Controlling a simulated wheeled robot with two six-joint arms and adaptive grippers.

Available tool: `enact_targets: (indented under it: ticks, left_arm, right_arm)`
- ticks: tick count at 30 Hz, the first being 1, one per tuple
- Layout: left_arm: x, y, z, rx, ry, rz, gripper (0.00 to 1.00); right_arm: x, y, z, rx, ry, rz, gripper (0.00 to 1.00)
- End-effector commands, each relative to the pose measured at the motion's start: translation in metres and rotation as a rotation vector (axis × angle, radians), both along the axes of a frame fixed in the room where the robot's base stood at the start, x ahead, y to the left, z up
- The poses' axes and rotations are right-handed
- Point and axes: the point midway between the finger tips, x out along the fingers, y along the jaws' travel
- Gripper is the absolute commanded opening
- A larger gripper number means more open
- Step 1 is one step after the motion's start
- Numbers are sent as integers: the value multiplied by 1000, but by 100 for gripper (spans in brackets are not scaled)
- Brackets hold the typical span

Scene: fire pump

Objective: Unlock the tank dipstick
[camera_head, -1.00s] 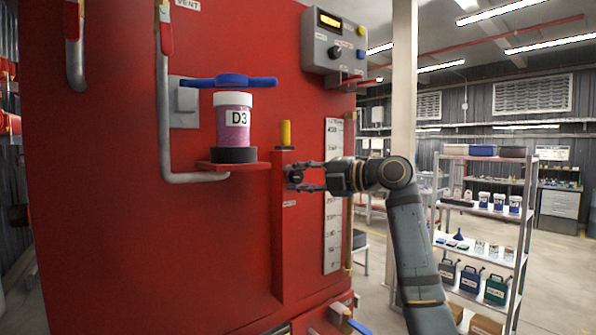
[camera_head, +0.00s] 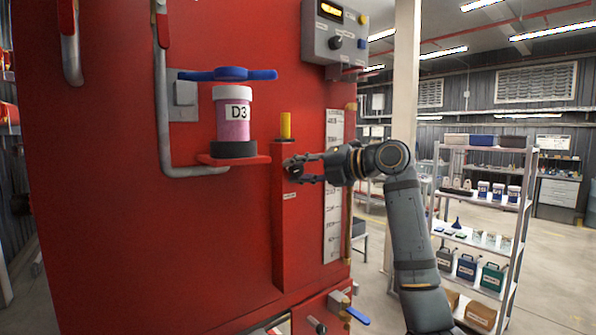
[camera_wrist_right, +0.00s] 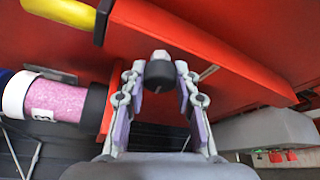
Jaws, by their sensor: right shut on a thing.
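The dipstick's yellow handle (camera_head: 285,125) stands upright on top of a narrow red housing (camera_head: 289,235) on the front of the red tank (camera_head: 110,200). The yellow handle also shows at the top left of the right wrist view (camera_wrist_right: 65,10). A black round knob (camera_wrist_right: 160,74) sticks out from the housing below the handle. My right gripper (camera_head: 292,168) is shut on this knob, with one finger on each side of it; the fingers (camera_wrist_right: 160,82) show clearly in the right wrist view. My left gripper is out of view.
A pink jar marked D3 (camera_head: 233,120) stands on a red bracket left of the housing, under a blue handle (camera_head: 228,74). A control box (camera_head: 335,35) hangs above. A white level scale (camera_head: 333,190) is just right. Shelves (camera_head: 485,200) stand farther right.

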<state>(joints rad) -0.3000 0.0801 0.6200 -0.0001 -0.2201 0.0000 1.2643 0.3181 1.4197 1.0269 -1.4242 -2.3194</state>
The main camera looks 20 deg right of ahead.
Motion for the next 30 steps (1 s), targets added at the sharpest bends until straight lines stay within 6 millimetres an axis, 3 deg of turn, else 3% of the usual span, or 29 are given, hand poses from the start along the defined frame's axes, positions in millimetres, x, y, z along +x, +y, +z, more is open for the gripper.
enact_targets:
  ticks: [1, 2, 6, 17, 30]
  left_arm:
    - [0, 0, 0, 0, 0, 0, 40]
    - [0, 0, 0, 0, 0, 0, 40]
    - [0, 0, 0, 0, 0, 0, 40]
    - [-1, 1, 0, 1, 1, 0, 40]
    - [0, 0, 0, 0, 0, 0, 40]
  right_arm:
    - [0, 0, -1, -2, 2, 1, 0]
    - [0, 0, -1, -1, 2, 0, 34]
    - [0, 0, -1, -1, 2, 0, 53]
    - [-3, -3, 1, 0, 0, -2, 54]
    - [-73, -65, 15, -3, 1, -5, 54]
